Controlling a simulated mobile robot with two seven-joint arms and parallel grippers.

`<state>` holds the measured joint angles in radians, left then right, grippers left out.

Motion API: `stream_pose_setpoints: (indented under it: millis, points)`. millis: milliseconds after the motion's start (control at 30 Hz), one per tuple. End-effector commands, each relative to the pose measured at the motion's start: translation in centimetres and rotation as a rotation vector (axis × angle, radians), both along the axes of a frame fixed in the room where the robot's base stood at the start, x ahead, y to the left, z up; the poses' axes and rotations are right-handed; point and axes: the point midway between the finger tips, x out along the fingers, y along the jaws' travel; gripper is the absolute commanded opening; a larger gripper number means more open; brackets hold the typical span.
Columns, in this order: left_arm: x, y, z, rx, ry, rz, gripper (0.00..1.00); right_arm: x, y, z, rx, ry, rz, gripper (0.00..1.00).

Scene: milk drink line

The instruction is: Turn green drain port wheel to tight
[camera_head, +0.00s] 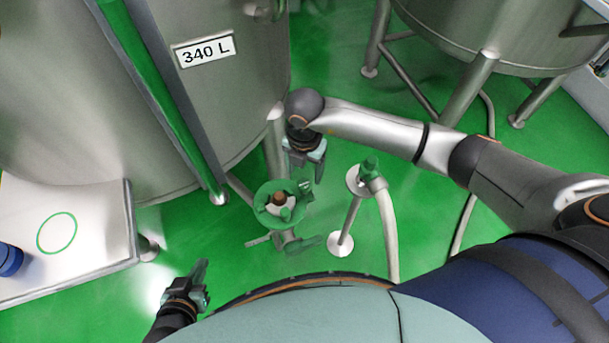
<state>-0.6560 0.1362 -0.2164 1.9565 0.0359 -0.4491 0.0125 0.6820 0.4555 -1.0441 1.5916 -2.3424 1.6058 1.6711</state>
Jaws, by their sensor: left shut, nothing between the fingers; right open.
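The green drain port wheel (267,209) sits low in front of the steel tank, with a brown and white hub at its middle. My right gripper (306,178) is open just above and to the right of the wheel, its fingers close to the rim. Whether it touches the rim I cannot tell. My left gripper (202,275) is shut and empty, low in the picture, to the left of and apart from the wheel.
The tank (230,90) with a 340 L label (205,50) stands behind the wheel. A stand (350,220) with a green-topped hose (388,230) is close on the right. A white platform (90,245) is at left. Green floor lies between.

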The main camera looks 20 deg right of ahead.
Motion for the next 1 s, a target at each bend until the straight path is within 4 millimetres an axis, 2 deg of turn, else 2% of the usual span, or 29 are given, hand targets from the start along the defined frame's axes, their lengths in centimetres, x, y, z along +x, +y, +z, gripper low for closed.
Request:
stream_pose_setpoints:
  millis: [33,200,400,1000]
  points:
    - [-0.1,0.1,0.1,0.001,0.003,0.002,0.00,0.1,0.0,1.4,0.001,-0.004,0.001,0.71]
    - [-0.5,0.4,-0.1,0.005,0.012,0.006,0.00,0.1,0.0,4.7,0.000,-0.004,0.000,0.71]
    - [-0.7,0.5,-0.1,0.007,0.012,0.009,0.00,0.0,0.0,6.9,0.000,-0.001,0.000,0.71]
    - [-0.3,0.6,0.0,0.007,0.005,0.012,0.00,0.0,0.0,7.2,-0.001,0.001,0.000,0.71]
